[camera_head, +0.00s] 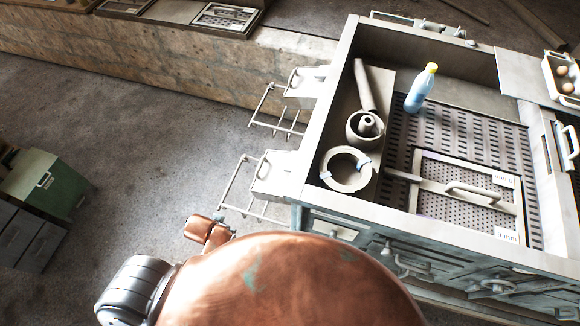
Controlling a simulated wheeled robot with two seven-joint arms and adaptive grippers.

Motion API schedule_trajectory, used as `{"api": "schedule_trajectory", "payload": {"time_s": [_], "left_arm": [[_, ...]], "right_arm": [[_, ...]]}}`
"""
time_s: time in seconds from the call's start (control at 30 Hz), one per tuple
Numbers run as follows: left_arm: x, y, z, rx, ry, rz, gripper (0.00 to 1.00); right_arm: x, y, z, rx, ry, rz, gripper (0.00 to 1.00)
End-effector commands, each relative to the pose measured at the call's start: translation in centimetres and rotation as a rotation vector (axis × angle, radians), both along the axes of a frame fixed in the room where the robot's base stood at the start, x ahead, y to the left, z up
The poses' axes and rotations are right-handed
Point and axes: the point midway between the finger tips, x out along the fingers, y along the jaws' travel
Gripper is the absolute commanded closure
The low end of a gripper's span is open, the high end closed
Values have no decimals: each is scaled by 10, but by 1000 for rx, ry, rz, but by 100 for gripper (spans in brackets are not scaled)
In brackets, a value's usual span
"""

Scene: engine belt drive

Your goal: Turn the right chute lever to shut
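I cannot pick out the right chute lever for certain. Two light grey boxes with bar handles, the upper box (308,82) and the lower box (274,176), are fixed to the left side of a large metal workbench (322,110). A wire rack sticks out to the left of each: an upper rack (279,112) and a lower rack (238,192). On the bench's front face are a small handle (402,262) and a round handwheel (497,286). Neither my left nor my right gripper shows. The lower middle of the view is blocked close to the camera.
In the bench top lie a bottle (420,90), a ring (347,184), a rod (363,84) and a framed grate (468,205) with a handle. A tray of eggs (562,86) is at the right. A green cabinet (45,183) stands far left. Floor (150,150) between is clear.

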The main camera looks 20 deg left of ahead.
Motion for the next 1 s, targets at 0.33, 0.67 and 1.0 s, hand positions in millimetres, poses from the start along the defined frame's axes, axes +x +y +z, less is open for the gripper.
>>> {"api": "schedule_trajectory", "payload": {"time_s": [0.33,0.67,1.0], "left_arm": [[69,-67,34,-75,-44,-371,68],[141,-128,31,-116,-52,-787,68],[254,-150,61,-115,-22,-1340,68]], "right_arm": [[-7,-4,0,-5,9,-1,0],[-7,-6,0,-7,10,0,0],[-7,-6,0,-6,9,-1,0]]}}
